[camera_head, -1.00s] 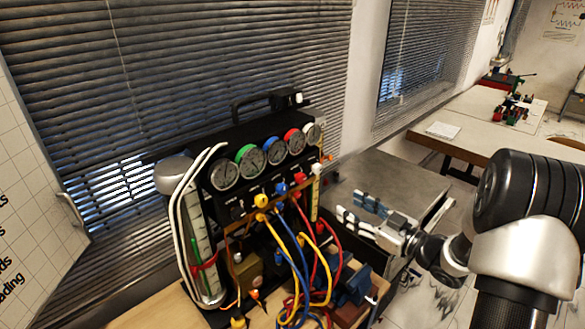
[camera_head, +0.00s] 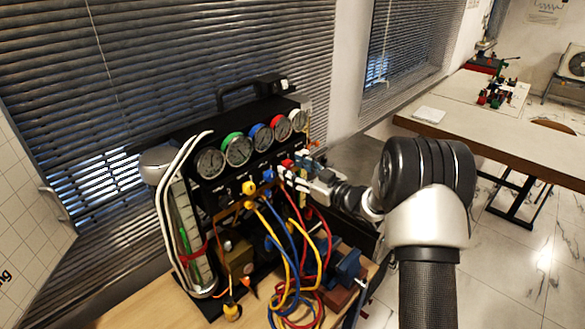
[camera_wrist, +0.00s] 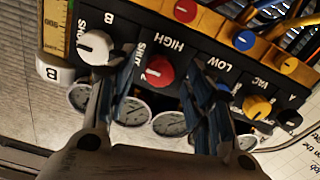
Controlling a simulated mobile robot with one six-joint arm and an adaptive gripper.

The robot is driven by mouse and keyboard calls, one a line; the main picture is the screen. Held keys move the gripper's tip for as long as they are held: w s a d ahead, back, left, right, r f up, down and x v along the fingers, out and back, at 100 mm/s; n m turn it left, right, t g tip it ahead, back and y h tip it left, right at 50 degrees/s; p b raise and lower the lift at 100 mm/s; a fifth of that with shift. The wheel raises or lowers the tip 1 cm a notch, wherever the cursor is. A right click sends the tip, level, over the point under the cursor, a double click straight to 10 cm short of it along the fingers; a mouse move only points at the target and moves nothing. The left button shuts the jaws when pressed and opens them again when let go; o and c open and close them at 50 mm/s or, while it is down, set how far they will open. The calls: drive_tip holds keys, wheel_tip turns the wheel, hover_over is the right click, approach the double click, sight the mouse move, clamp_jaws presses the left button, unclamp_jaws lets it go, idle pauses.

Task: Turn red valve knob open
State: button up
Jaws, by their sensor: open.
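The red valve knob (camera_wrist: 159,71) sits on the black gauge panel and shows in the wrist view between my two fingers. My gripper (camera_wrist: 164,88) is open, with one blue-padded finger on each side of the knob. I cannot tell whether either finger touches it. In the head view my gripper (camera_head: 298,172) is at the right part of the panel, and the red knob (camera_head: 287,163) shows just at the fingertips, partly hidden.
A white knob (camera_wrist: 96,46) and a blue knob (camera_wrist: 222,90) flank the red one closely. A row of gauges (camera_head: 238,149) lies above the knobs. Yellow, blue and red hoses (camera_head: 291,255) hang below. A table (camera_head: 480,140) stands at the right.

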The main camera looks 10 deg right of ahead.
drive_tip(key=shift+w+a, duration=0.3)
drive_tip(key=shift+w, duration=0.1)
drive_tip(key=c, duration=1.1)
